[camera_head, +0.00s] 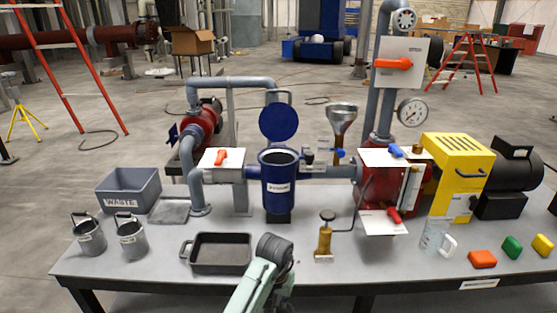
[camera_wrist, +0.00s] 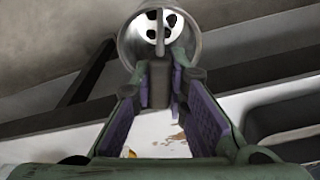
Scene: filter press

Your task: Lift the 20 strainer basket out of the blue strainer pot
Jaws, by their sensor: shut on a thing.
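The blue strainer pot (camera_head: 279,190) stands upright mid-table with its round blue lid (camera_head: 278,122) swung up behind it. Its mouth looks dark inside. In the wrist view, my gripper (camera_wrist: 160,82) is shut, its purple-padded fingers meeting on a thin upright handle. Beyond the fingertips is a round grey metal basket (camera_wrist: 124,42), with a pale bottom with black openings inside. No number on it can be read. In the head view, my wrist covers the front middle of the table; fingers and held basket cannot be made out there.
Two grey handled buckets (camera_head: 90,238) stand at the left, near a grey WASTE bin (camera_head: 119,201). A dark tray (camera_head: 190,264) lies left of my arm, a brass hand pump (camera_head: 325,240) right of it. Grey piping (camera_head: 232,83) flanks the pot.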

